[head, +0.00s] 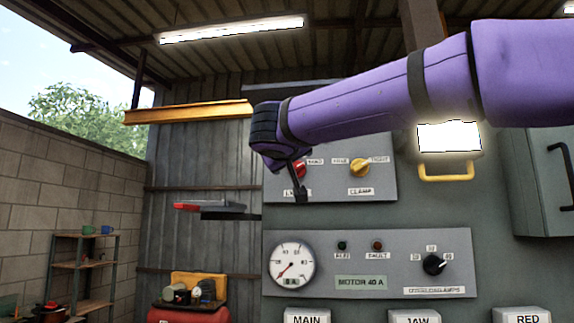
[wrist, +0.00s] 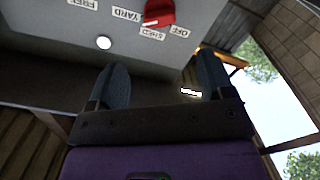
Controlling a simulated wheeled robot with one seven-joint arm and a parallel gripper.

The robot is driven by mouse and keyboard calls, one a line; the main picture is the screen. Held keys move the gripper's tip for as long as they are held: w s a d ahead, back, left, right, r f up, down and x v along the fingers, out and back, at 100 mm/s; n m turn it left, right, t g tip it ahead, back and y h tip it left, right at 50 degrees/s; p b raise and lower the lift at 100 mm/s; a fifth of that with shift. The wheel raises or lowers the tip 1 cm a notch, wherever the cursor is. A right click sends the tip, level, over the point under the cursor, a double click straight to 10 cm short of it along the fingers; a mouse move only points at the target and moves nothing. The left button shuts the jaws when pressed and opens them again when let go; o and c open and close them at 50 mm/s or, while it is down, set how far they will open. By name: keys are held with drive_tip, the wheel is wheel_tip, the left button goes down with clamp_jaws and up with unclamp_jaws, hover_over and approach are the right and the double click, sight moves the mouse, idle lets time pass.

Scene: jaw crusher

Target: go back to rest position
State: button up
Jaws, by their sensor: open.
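My gripper (head: 301,195) hangs at the end of my purple arm in the head view, in front of the upper grey control panel (head: 385,186). In the wrist view my gripper (wrist: 160,80) shows two dark fingers spread apart with nothing between them. A red rotary knob (wrist: 159,12) lies beyond the fingertips on the panel, near labels that read SHED and OFF. In the head view the red knob (head: 299,169) is partly hidden by my gripper. The yellow clamp knob (head: 360,167) is to its right. Whether the gripper touches the panel is hard to tell.
A lower panel (head: 340,250) holds a round gauge (head: 292,264), two small lamps and a black knob (head: 434,264). A yellow handle (head: 446,172) sticks out below my arm. A red lever or plate (head: 208,207) juts out left of the panels. Shelves (head: 85,265) stand further left.

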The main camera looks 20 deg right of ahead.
drive_tip(key=shift+f, duration=0.1)
drive_tip(key=s+d+f+g+y, duration=0.1)
drive_tip(key=s+d+f+g, duration=0.3)
drive_tip(key=s+d+f, duration=0.4)
drive_tip(key=s+d+f+g+y, duration=0.1)
drive_tip(key=s+d+f+g, duration=0.3)
drive_tip(key=f, duration=0.6)
drive_tip(key=s+f+m+g+y, duration=0.1)
drive_tip(key=s+f+g+y, duration=0.2)
drive_tip(key=s+f, duration=1.4)
wheel_tip(320, 180, down, 2)
drive_tip(key=y, duration=0.2)
drive_tip(key=shift+s+a+y, duration=0.2)
drive_tip(key=shift+s+y, duration=0.1)
drive_tip(key=shift+s, duration=0.1)
